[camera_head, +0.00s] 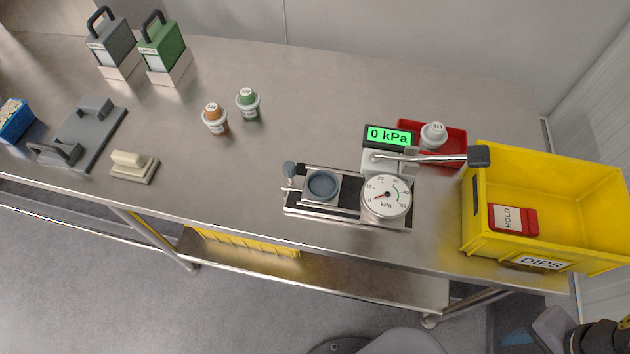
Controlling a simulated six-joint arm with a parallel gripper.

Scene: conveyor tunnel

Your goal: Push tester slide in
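The tester (385,165) stands on the steel table right of centre, with a round kPa dial (386,195) whose needle is low and a green display (389,136) reading 0 kPa. Its slide (322,186) sits out to the left of the dial on a dark rail, carrying a round blue-grey seat. No cup stands on the seat. A grey knob (290,170) rises at the slide's left end. A metal lever with a dark grip (479,156) reaches right from the tester. Part of my arm shows at the bottom right corner; my gripper's fingers are not visible.
A yellow DIPS bin (600,190) holding a red HOLD card (513,219) stands right of the tester, under the lever's grip. A red tray (455,149) with a white-lidded cup (432,135) is behind. Orange (215,119) and green (248,104) cups stand left; table between is clear.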

